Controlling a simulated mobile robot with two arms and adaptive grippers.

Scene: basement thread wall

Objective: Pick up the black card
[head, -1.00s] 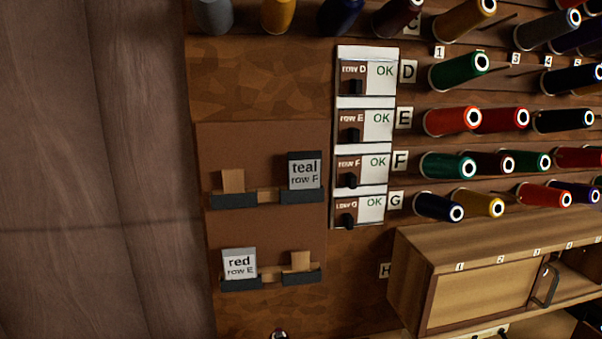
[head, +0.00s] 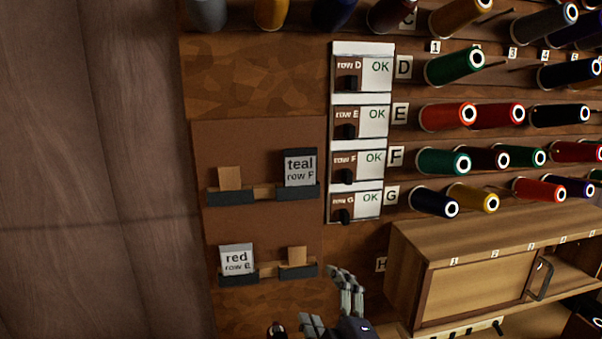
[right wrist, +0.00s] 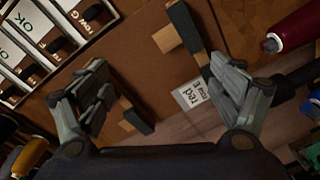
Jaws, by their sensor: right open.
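The grey-faced card with a dark top edge reading "teal row F" (head: 300,168) stands at the right of the upper ledge. My right gripper (head: 326,297) is open and empty, at the lower right of the lower ledge. In the right wrist view its fingers (right wrist: 163,92) are spread wide. My left gripper is out of view.
Tan blocks (head: 229,178) stand in the other holders. A panel of row labels marked OK (head: 375,116) is right of the card boards. Thread spools (head: 447,116) stick out from the wall beyond it. A wooden cabinet (head: 480,285) juts out at lower right.

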